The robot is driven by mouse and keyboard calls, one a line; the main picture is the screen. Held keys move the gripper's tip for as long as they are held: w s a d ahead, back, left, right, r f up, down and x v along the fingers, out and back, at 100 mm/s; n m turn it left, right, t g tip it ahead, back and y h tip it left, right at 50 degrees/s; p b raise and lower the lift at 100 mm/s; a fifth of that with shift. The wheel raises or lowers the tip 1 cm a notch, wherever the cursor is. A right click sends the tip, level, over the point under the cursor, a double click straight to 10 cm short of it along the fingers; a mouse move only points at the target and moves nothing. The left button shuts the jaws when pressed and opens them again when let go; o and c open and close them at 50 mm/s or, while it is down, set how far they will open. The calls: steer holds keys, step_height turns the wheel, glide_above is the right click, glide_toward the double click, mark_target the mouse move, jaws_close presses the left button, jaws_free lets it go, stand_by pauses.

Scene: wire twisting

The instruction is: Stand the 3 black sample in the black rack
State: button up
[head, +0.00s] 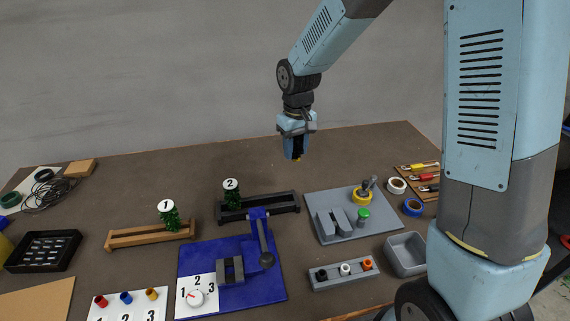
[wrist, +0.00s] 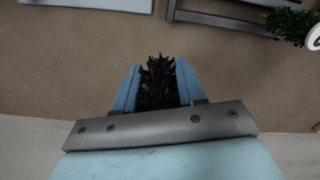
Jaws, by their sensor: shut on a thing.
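My gripper (head: 295,150) is raised above the back of the table, behind the black rack (head: 284,203). In the wrist view my gripper (wrist: 158,68) is shut on a black bristly sample (wrist: 157,88), held between the two blue fingers. In the head view the sample is mostly hidden by the fingers, and its number cannot be read. The black rack holds a green bristly piece with a white cap marked 2 (head: 231,190) near its left end. The rest of the rack looks empty.
A wooden rack (head: 140,238) at left holds a green piece marked 1 (head: 169,213). A blue fixture with a lever (head: 262,245) stands close in front of the black rack. A grey board (head: 330,205) with parts lies to the right. The table behind the racks is clear.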

steer(key=s+a+n, duration=0.3)
steer(key=s, duration=0.4)
steer(key=shift+s+a, duration=0.35)
steer(key=shift+s+f, duration=0.1)
steer(key=shift+f, duration=2.35)
steer(key=shift+f, duration=2.1)
steer(key=o, duration=1)
step_height(320, 180, up, 14)
steer(key=shift+f, duration=0.2)
steer(key=shift+d, duration=0.1)
